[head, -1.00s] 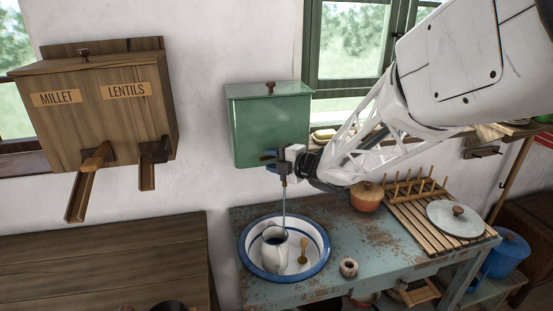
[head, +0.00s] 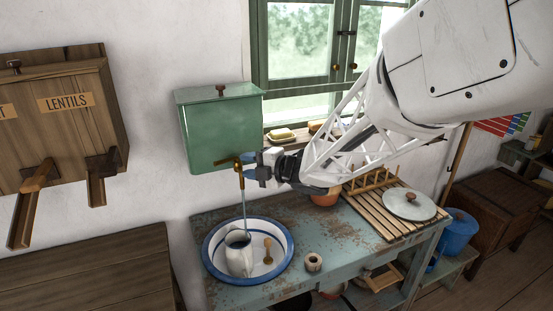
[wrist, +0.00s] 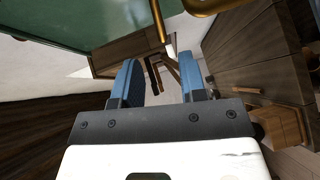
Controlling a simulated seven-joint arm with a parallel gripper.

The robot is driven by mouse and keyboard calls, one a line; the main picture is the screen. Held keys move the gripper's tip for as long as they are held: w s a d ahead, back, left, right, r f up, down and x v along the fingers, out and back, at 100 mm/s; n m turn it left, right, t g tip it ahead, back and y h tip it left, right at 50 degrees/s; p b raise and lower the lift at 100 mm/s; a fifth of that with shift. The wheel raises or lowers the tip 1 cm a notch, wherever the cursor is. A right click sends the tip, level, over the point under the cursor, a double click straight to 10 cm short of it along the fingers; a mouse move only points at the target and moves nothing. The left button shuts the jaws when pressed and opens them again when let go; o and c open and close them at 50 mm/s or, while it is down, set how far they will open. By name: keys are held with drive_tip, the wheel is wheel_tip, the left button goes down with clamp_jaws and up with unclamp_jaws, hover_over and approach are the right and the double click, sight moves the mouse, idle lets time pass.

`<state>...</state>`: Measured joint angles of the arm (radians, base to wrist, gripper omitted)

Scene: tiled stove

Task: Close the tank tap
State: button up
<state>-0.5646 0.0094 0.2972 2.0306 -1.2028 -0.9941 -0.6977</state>
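The green tank (head: 218,130) hangs on the wall below and left of the window. Its brass tap (head: 237,166) sits low on its front right, and a thin stream of water (head: 243,203) runs down from it into a white jug (head: 240,258). My gripper (head: 249,167) is just right of the tap, close to it. In the wrist view, its two blue fingers (wrist: 158,70) stand apart with nothing between them. Brass tap parts (wrist: 158,22) show above the fingertips there, beside the green tank (wrist: 75,25). I cannot tell whether a finger touches the tap.
The jug stands in a blue-rimmed basin (head: 208,262) with a small wooden utensil (head: 267,252), on a worn blue table (head: 340,240). A wooden LENTILS dispenser (head: 70,130) hangs left.

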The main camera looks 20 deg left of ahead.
drive_tip(key=shift+s, duration=0.1)
drive_tip(key=c, duration=0.6)
drive_tip(key=shift+m, duration=0.5)
clamp_jaws()
drive_tip(key=s+d+f+n+t, duration=0.1)
drive_tip(key=s+n+t, duration=0.1)
drive_tip(key=n, duration=0.9)
drive_tip(key=s+d+f+n+t+y, duration=0.1)
drive_tip(key=s+d+f+n+t, duration=0.1)
drive_tip(key=n, duration=0.9)
drive_tip(key=s+d+f+n+t, duration=0.1)
drive_tip(key=s+d+n+t, duration=0.1)
drive_tip(key=n, duration=0.9)
drive_tip(key=shift+s+d+f+n+t, duration=0.15)
drive_tip(key=shift+s+f+n+t, duration=0.2)
drive_tip(key=shift+s+t, duration=0.6)
drive_tip(key=shift+w+t, duration=0.25)
drive_tip(key=shift+w, duration=0.05)
